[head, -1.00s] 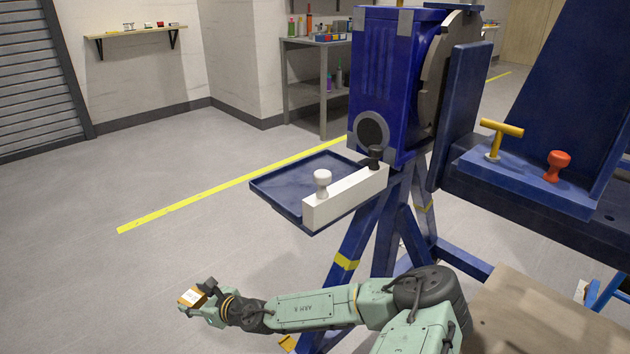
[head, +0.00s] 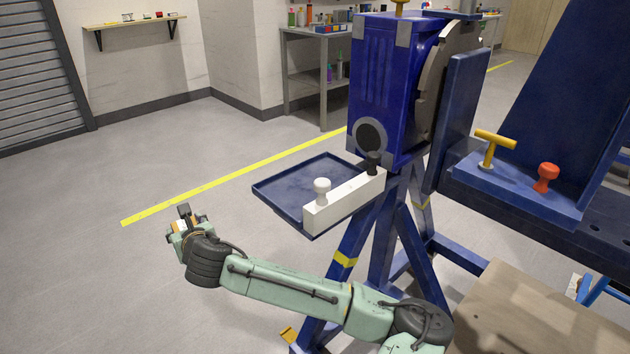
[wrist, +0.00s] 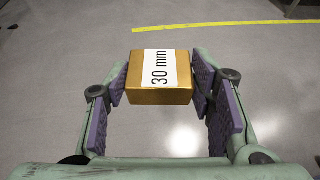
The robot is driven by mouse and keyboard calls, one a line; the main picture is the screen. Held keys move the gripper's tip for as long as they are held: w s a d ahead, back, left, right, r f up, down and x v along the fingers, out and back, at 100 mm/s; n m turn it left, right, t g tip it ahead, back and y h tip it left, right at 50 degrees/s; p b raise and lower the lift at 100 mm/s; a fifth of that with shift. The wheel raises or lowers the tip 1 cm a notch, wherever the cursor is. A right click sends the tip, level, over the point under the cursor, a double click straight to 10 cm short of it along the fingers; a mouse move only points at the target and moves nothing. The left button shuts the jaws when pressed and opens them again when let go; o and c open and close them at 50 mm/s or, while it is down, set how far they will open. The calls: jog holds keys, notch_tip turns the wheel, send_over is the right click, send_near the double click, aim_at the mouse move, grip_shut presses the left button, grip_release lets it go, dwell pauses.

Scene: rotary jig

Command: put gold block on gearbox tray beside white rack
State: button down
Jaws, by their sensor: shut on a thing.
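The gold block (wrist: 160,96) with a white "30 mm" label sits between the purple pads of my gripper (wrist: 160,84), which is shut on it. In the head view my gripper (head: 186,222) is at the lower left, over open floor and left of the tray, and mostly hides the block. The blue gearbox tray (head: 277,191) sticks out from the blue gearbox (head: 380,85) and looks empty apart from the white rack. The white rack (head: 345,204) stands along the tray's right front side, with a white knob (head: 322,190) and a black knob (head: 374,161) on top.
Blue support legs (head: 345,262) stand under the gearbox. A blue fixture with a yellow T-handle (head: 493,145) and a red knob (head: 545,177) is at right. A wooden platform (head: 540,315) lies at lower right. The floor left of the tray is clear, crossed by a yellow line (head: 230,178).

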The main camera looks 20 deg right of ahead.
jog(key=s+d+r+m+g+h+p, duration=0.1)
jog(key=s+d+r+m+h+p, duration=0.25)
jog(key=r, duration=0.55)
jog(key=s+d+r+m+h+p, duration=0.3)
jog(key=d+r+m+h+p, duration=0.15)
jog(key=r, duration=0.35)
jog(key=s+d+m+g+h+p, duration=0.35)
jog(key=s+d+h+p, duration=0.2)
jog(key=s, duration=0.85)
jog(key=b, duration=0.7)
send_over(282, 196)
jog(key=shift+f+t+y, duration=0.25)
jog(key=shift+f, duration=0.45)
notch_tip(282, 196, down, 3)
jog(key=shift+d+f+p, duration=0.1)
jog(key=shift+d+p, duration=0.05)
jog(key=shift+p, duration=0.25)
jog(key=shift+f, duration=0.2)
jog(key=shift+f+b, duration=0.35)
jog(key=shift+f, duration=0.15)
